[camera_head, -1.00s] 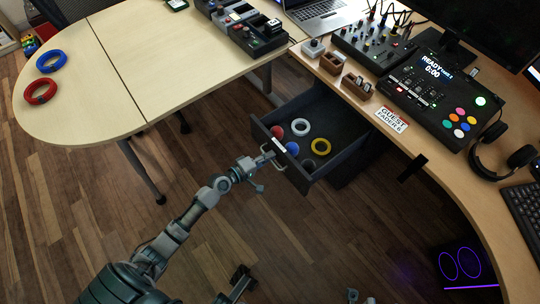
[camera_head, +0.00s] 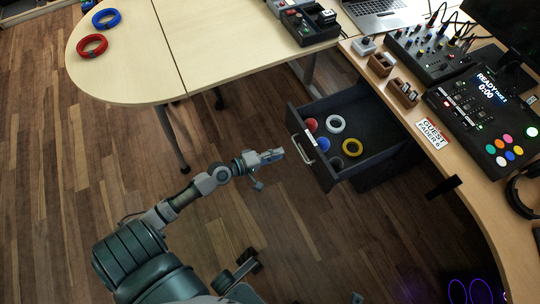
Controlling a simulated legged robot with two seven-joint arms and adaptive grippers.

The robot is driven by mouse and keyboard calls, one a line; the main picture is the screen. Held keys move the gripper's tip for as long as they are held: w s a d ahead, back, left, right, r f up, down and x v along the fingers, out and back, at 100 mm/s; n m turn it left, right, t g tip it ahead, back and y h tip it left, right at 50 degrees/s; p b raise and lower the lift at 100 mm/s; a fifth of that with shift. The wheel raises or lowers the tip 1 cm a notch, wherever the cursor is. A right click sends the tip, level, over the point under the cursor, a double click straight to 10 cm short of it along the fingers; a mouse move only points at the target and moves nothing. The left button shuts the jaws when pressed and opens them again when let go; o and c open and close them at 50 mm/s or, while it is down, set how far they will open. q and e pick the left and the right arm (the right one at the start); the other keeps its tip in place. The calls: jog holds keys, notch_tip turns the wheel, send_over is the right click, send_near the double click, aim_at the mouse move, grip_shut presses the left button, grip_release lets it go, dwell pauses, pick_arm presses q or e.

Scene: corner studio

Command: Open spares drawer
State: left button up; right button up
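The spares drawer (camera_head: 367,157) is pulled out from under the right-hand desk. Its dark front has a light bar handle (camera_head: 302,150). Inside lie a white ring (camera_head: 335,124), a yellow ring (camera_head: 352,147) and red, blue and dark pieces. My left gripper (camera_head: 278,154) is just left of the handle, apart from it, with nothing visible in it. Its fingers are too small to tell whether they are open. A piece of my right arm (camera_head: 243,266) may show at the bottom; my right gripper cannot be made out.
A light table (camera_head: 140,60) at upper left bears a blue ring (camera_head: 106,18) and a red ring (camera_head: 92,45). The right desk (camera_head: 470,200) holds a mixer, a button panel (camera_head: 490,120), wooden holders and a laptop. Wood floor lies clear left of the drawer.

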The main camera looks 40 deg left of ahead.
pick_arm(q)
jog(key=shift+v, duration=1.45)
